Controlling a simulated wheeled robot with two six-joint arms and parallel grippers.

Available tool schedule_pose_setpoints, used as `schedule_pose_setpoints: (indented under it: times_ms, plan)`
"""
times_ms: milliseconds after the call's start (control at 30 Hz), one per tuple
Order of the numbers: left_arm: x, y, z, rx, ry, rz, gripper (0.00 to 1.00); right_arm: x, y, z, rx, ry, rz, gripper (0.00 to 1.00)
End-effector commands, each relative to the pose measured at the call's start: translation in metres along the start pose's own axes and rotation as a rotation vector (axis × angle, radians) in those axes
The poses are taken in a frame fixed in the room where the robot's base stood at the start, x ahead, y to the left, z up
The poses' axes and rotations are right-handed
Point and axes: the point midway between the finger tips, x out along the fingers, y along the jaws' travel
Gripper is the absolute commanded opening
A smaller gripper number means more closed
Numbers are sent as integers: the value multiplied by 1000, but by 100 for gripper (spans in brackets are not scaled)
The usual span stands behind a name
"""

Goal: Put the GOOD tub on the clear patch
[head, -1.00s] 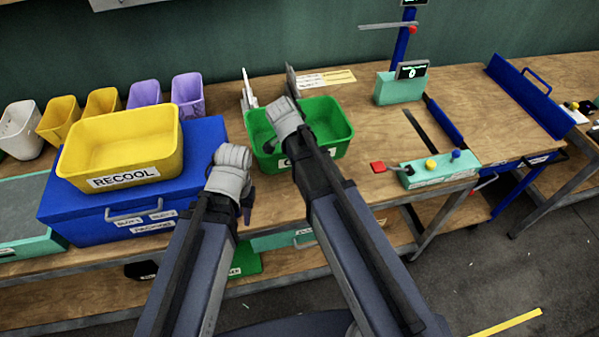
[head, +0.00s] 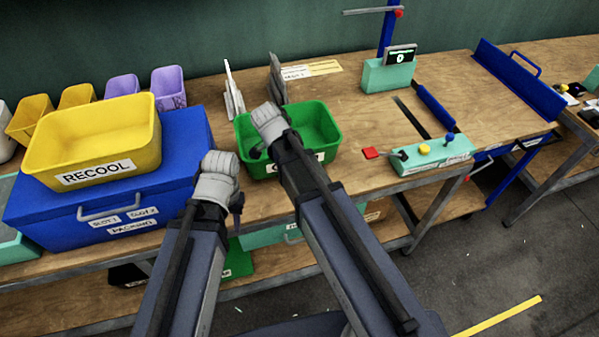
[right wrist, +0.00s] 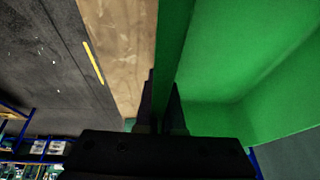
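The green tub (head: 318,124) stands over the bench, its front label mostly hidden behind my right arm, so I cannot read it. My right gripper (head: 256,151) is at its front left rim. In the right wrist view the fingers (right wrist: 164,105) sit on both sides of the tub's green wall (right wrist: 176,45), closed on it. The tub's floor is hidden in part by my right wrist. My left gripper (head: 238,204) is left of the tub and nearer to me, apparently empty; its finger gap is not clear.
A yellow RECOOL tub (head: 90,135) sits on a blue box (head: 190,150) at left. Purple and yellow bins stand behind. Grey upright plates (head: 277,78) and a card (head: 310,69) are behind the green tub. A teal button panel (head: 435,155) is right. Bare bench (head: 362,120) lies between.

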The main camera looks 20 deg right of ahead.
Motion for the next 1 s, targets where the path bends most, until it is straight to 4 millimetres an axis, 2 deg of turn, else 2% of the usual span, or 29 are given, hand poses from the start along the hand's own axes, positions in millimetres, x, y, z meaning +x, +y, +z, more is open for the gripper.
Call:
schedule_pose_setpoints:
  times_ms: [333,767,800,1000]
  plan:
    - [37,4,-2,0,0,0,35,34,3,14,0,0,-1,0]
    - [40,4,-2,0,0,0,35,37,3,15,0,0,-1,0]
    - [39,4,-2,0,0,0,35,36,3,15,0,0,0,7]
    - [39,4,-2,0,0,0,35,36,3,15,0,0,0,30]
